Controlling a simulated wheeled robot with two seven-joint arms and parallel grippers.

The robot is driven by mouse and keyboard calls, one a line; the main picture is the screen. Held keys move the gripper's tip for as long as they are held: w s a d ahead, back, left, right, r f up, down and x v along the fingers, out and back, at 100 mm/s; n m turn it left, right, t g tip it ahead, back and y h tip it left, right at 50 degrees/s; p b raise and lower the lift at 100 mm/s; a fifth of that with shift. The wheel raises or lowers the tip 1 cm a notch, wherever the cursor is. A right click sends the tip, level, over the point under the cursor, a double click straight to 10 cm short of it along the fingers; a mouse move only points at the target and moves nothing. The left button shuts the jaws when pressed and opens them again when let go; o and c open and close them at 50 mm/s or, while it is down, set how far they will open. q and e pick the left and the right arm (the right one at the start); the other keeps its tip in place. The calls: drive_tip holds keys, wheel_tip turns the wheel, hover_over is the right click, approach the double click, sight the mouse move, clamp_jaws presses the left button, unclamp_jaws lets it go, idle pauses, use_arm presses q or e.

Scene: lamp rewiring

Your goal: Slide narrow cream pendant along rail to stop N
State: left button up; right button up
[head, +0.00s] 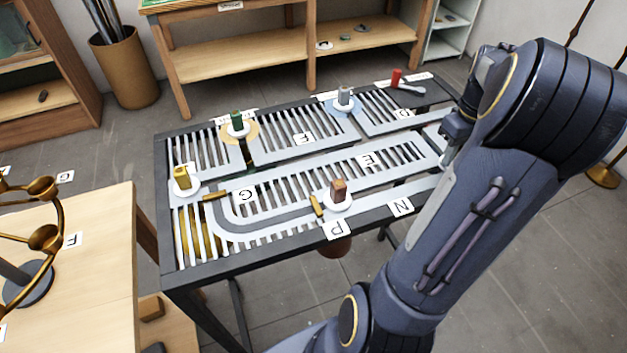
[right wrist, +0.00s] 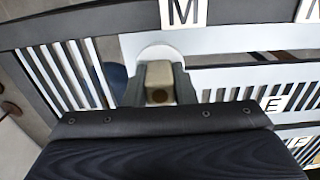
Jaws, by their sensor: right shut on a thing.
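In the right wrist view my right gripper (right wrist: 160,84) is shut on a small cream block (right wrist: 158,72), apparently the cream pendant's handle. It stands on a white disc (right wrist: 158,51) on a pale rail plate beside a label M (right wrist: 183,12). In the head view my right gripper (head: 456,128) is at the table's right end, where my arm hides the cream block. The stop label N (head: 400,207) lies on the front edge of the slotted black table (head: 270,262). What hangs below the cream block is hidden. My left gripper is not in view.
Other handles stand on discs: green (head: 237,121), grey (head: 344,95), yellow (head: 182,177) and brown (head: 338,189). The brown one is by label P (head: 337,230). Brass bars (head: 317,206) lie across the slot.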

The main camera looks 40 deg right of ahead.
drive_tip(key=shift+w+a+p, duration=0.2)
drive_tip(key=shift+w+a, duration=0.5)
drive_tip(key=shift+a, duration=1.55)
drive_tip(key=shift+w+a+p, duration=0.25)
drive_tip(key=shift+w+a, duration=0.45)
drive_tip(key=shift+a, duration=1.5)
drive_tip(key=shift+w+a+p, duration=0.2)
drive_tip(key=shift+w+a, duration=0.5)
drive_tip(key=shift+a, duration=1.55)
drive_tip(key=o, duration=1)
wheel_tip(320, 180, up, 8)
drive_tip(key=shift+f, duration=0.1)
